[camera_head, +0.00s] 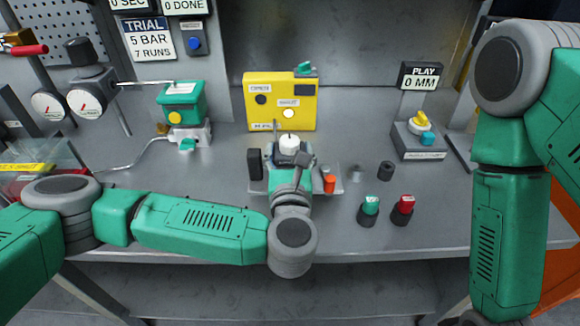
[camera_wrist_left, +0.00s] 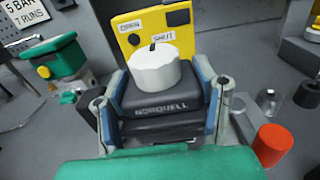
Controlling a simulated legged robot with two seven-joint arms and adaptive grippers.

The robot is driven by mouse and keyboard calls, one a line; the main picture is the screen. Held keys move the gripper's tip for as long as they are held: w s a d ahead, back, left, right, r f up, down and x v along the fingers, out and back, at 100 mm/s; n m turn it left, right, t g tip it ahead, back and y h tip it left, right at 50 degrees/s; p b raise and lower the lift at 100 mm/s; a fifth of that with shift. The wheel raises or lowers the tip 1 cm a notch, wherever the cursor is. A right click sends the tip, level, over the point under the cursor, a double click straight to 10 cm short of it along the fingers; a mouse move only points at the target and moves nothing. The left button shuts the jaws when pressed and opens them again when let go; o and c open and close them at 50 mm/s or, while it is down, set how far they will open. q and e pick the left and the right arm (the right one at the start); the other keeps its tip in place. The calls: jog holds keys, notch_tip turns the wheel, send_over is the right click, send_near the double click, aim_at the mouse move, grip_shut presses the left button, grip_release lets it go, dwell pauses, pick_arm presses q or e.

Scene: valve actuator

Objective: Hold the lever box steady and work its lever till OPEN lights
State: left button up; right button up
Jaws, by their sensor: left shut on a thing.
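A dark box marked NORQUELL (camera_wrist_left: 160,109) with a white round cap (camera_wrist_left: 155,68) stands at the middle of the bench; the cap also shows in the head view (camera_head: 289,141). My left gripper (camera_head: 289,160) is shut on this box, with a blue-padded finger on each side in the left wrist view. I cannot make out a lever clearly; my wrist hides part of the box. Behind it stands a yellow panel (camera_head: 262,90) with OPEN and SHUT labels. Its left lamp (camera_head: 261,99) is dark and its right lamp (camera_head: 288,114) looks pale and bright. My right gripper is out of view.
An orange cylinder (camera_head: 329,183) stands close right of the held box. Green (camera_head: 370,205) and red (camera_head: 403,206) capped buttons stand front right. A green-topped device (camera_head: 181,102) with pipes is at left, a yellow-knobbed unit (camera_head: 420,138) at right.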

aim_at(288, 140)
pick_arm(q)
notch_tip(288, 140, up, 3)
jog(key=shift+a, duration=0.15)
jog(key=shift+a+f, duration=0.1)
jog(key=shift+a, duration=0.25)
jog(key=a+f, duration=0.1)
jog(key=f, duration=0.1)
jog(key=a+f, duration=0.1)
jog(key=f, duration=0.1)
jog(key=a+f, duration=0.1)
jog(key=a, duration=0.1)
jog(key=shift+w+a+f, duration=0.1)
jog(key=shift+f, duration=1.35)
jog(key=shift+f, duration=0.45)
